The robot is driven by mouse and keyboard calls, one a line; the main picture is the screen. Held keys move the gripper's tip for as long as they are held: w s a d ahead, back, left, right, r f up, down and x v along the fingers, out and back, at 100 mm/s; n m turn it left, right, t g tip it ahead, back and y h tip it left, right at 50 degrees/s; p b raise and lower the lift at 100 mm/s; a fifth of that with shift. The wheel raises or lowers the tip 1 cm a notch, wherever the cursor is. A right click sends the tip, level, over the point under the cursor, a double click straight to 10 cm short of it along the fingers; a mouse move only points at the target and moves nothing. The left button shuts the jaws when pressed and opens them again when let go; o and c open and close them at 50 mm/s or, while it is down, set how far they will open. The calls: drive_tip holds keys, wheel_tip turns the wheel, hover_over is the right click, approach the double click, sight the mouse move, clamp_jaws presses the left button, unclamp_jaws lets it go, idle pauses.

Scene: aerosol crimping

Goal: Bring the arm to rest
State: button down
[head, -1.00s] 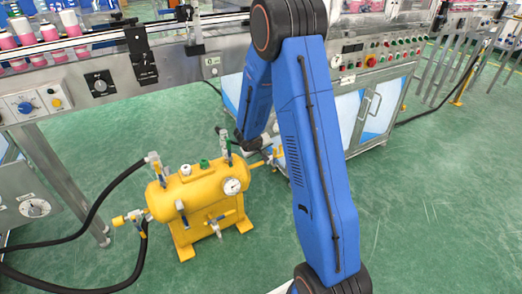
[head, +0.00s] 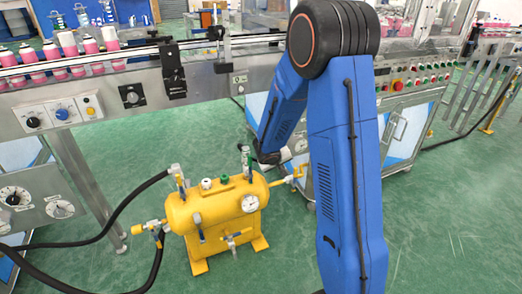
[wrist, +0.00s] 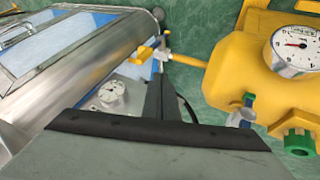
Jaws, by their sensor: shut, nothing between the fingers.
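My arm (head: 345,185) is blue with dark joints and rises up the middle of the head view, then bends down behind itself. My gripper (wrist: 160,98) shows in the wrist view as dark, narrow fingers shut together beyond a grey body with a black edge. Nothing is between them. In the head view the wrist end hangs by the right end of a yellow pressure tank (head: 218,208); the fingertips are not clear there. The tank also shows in the wrist view (wrist: 235,75), to the right of the fingers. I cannot tell whether they touch it.
A steel conveyor machine (head: 215,80) runs across the back, with pink bottles (head: 88,45) at left. A control panel (head: 420,80) is at right. Black hoses (head: 100,228) run left from the tank. Green floor (head: 450,220) is open at front right.

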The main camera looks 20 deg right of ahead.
drive_tip(key=shift+r, duration=0.1)
drive_tip(key=s+r+m, duration=0.1)
drive_tip(key=s+r, duration=1.5)
drive_tip(key=r, duration=0.2)
drive_tip(key=s+a+r+y, duration=0.2)
drive_tip(key=s+a, duration=0.2)
drive_tip(key=s, duration=0.3)
drive_tip(key=s+a+r+n+y, duration=0.1)
drive_tip(key=s+a+r+y, duration=0.1)
drive_tip(key=s+a, duration=0.3)
drive_tip(key=s+a+r+n+y, duration=0.1)
drive_tip(key=s+a, duration=0.3)
drive_tip(key=s, duration=0.7)
drive_tip(key=shift+a+r+y, duration=0.35)
drive_tip(key=shift+r+y, duration=0.05)
